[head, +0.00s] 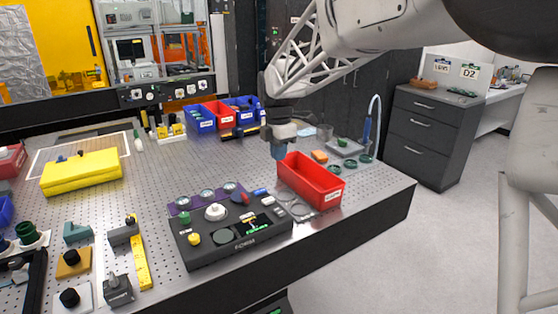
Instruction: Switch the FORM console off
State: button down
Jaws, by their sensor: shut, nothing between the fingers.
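The FORM console (205,250) is a dark, sloped box near the front edge of the perforated bench. On it are a white round knob (215,212), a yellow button (194,238), a green knob (184,218), a dark round green pad (223,237), a red part (240,198) and a small display (252,222) lit with green and yellow marks. The FORM label is beside the pad. My gripper (279,152) points down, shut and empty, above and behind the console's right end, beside the red bin. It is apart from the console.
A red bin (322,196) stands right of the console. A yellow block (80,175), blue bins (200,120) and fixtures (118,290) stand around. Open bench lies between the yellow block and the console.

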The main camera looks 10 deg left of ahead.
notch_tip(320, 180, up, 11)
jog(key=w+a, duration=0.1)
dwell(0.4)
jog(key=s+d+f+m+t, duration=0.1)
jog(key=s+d+m, duration=0.7)
jog(key=d, duration=0.4)
jog(key=s+d+f+m, duration=0.1)
jog(key=s+d+m, duration=0.5)
jog(key=s+d, duration=0.5)
jog(key=s+d+f+m, duration=0.6)
jog(key=s+d, duration=0.1)
jog(key=s, duration=0.3)
jog(key=s+d+f+m+t, duration=0.1)
jog(key=s+d+f+m, duration=0.5)
jog(key=s, duration=0.3)
jog(key=shift+s+d+m+t, duration=0.35)
jog(key=shift+d+m, duration=0.25)
jog(key=shift+d, duration=0.25)
